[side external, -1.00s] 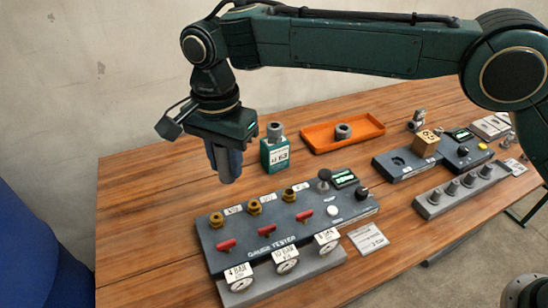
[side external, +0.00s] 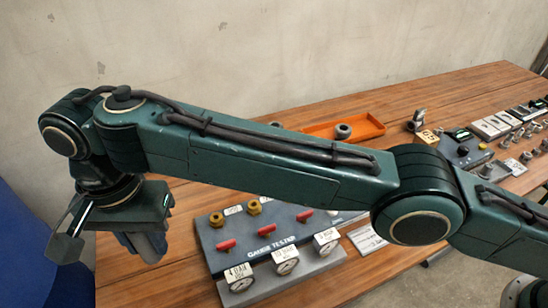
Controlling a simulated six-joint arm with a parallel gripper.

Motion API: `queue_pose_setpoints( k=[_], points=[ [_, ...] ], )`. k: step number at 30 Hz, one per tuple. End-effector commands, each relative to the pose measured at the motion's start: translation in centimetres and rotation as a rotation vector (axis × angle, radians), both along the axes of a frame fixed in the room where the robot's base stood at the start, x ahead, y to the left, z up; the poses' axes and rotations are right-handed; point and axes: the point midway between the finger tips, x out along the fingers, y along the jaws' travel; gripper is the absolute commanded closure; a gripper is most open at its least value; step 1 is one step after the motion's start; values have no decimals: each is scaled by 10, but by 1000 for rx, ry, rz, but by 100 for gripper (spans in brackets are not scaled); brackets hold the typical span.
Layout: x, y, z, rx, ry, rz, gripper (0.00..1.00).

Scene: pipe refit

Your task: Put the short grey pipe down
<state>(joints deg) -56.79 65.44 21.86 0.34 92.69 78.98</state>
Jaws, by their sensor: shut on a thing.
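My gripper (side external: 146,244) is at the left of the side external view, over the left front part of the wooden table. It points down and is shut on the short grey pipe (side external: 152,247). The fingers and my wrist cover much of the pipe, so its ends are hard to make out. The pipe appears to be above the table, left of the gauge tester (side external: 212,250); the exact height cannot be told.
The gauge tester carries brass fittings, red levers and dials. An orange tray (side external: 375,127) with a grey ring (side external: 343,131) lies behind. Bare table (side external: 185,200) shows left of the tester.

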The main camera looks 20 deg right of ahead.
Motion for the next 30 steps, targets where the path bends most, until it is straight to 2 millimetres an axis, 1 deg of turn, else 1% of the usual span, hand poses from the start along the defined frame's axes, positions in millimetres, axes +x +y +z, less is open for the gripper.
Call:
queue_pose_setpoints(
  k=[8,11,17,30],
  points=[
    [0,0,-4,-2,1,2,94],
    [0,0,-10,-2,1,1,94],
    [0,0,-29,-3,1,0,94],
    [-1,-1,-113,-4,3,0,94]
  ],
)
